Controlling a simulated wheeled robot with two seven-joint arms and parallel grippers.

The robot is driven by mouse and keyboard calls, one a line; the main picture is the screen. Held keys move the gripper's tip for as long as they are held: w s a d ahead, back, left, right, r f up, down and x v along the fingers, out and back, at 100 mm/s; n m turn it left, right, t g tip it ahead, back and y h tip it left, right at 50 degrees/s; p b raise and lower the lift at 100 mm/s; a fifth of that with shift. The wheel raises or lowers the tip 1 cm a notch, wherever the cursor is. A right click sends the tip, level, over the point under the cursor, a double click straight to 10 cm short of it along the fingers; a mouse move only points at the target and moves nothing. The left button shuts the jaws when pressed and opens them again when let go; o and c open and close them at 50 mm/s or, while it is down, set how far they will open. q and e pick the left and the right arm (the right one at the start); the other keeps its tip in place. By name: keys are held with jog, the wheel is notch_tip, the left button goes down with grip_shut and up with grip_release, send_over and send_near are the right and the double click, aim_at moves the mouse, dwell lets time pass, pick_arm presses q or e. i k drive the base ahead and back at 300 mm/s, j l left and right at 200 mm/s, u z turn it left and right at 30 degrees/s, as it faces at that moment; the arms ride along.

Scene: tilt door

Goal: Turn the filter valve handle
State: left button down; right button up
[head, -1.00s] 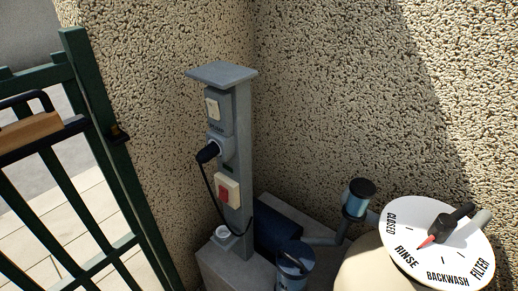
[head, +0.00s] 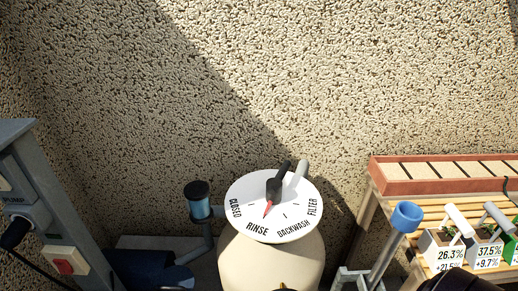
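The filter valve handle (head: 279,183) is black with a red pointer tip. It sits on a round white dial (head: 285,222) on top of a cream filter tank (head: 265,262) in the lower middle of the head view. The dial reads CLOSED, RINSE, BACKWASH and FILTER from left to right. The red tip points down and slightly left, towards RINSE. Neither gripper can be made out and nothing touches the handle. Small dark shapes at the bottom edge are too cut off to identify.
A grey post (head: 45,200) with a plug and red switch stands at the left. A blue-topped grey pole (head: 396,235) and a wooden bench (head: 440,207) with planters stand at the right. A pebbled wall is behind.

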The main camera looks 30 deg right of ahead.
aim_at(274, 186)
jog(key=l+z, duration=0.15)
jog(key=z, duration=0.95)
jog(key=k+l, duration=0.05)
